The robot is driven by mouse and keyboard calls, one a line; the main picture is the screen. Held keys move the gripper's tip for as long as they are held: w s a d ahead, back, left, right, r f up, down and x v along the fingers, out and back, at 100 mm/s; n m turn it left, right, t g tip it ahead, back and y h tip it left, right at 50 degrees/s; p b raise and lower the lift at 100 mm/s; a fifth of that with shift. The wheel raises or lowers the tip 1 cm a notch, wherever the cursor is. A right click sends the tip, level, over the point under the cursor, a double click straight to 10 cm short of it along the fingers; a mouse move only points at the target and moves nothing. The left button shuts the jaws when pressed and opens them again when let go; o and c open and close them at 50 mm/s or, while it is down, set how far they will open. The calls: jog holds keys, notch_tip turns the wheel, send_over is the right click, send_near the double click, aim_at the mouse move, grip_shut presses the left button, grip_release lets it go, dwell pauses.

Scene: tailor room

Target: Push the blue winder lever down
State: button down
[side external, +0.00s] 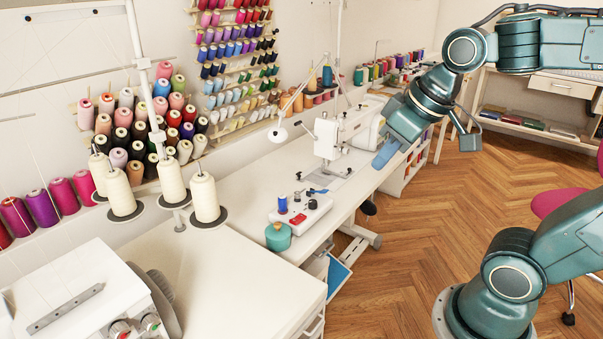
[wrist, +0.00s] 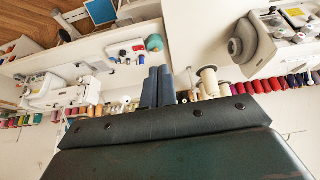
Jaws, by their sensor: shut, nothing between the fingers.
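The white winder unit (side external: 303,214) sits on the sewing table, in front of the sewing machine. A small upright blue part (side external: 282,204) stands at its left end; I cannot tell for sure whether this is the lever or a bobbin. A red part and dark knobs are beside it. My gripper (side external: 384,155) is above the table's right edge, right of the sewing machine, well apart from the winder. Its blue-grey fingers are shut and empty. In the wrist view the shut fingers (wrist: 158,86) stick up side by side; the winder (wrist: 127,52) shows small beyond them.
The white sewing machine (side external: 333,138) stands between my gripper and the thread wall. Thread cones (side external: 205,197) and a serger (side external: 85,300) are further left. The space directly above the winder looks clear.

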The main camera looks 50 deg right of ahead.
jog(key=w+d+f, duration=0.1)
jog(key=w+d, duration=0.4)
jog(key=w, duration=0.3)
jog(key=w+d+f, duration=0.2)
jog(key=w+d, duration=0.3)
jog(key=w, duration=0.3)
jog(key=w+d+f, duration=0.4)
jog(key=d+f, duration=0.2)
jog(key=d, duration=0.2)
jog(key=w+d+f, duration=0.5)
jog(key=d+f, duration=0.2)
jog(key=d, duration=0.1)
jog(key=shift+d+g, duration=0.2)
jog(key=shift+g, duration=0.2)
jog(key=shift+w+f, duration=0.1)
jog(key=shift+f, duration=0.05)
send_over(322, 191)
notch_tip(322, 191, down, 9)
jog(key=shift+d, duration=0.1)
jog(key=shift+s+f, duration=0.2)
jog(key=shift+f, duration=0.3)
jog(key=shift+s+f, duration=0.15)
jog(key=shift+f, duration=0.35)
jog(key=shift+s+f, duration=0.35)
jog(key=shift+f, duration=0.55)
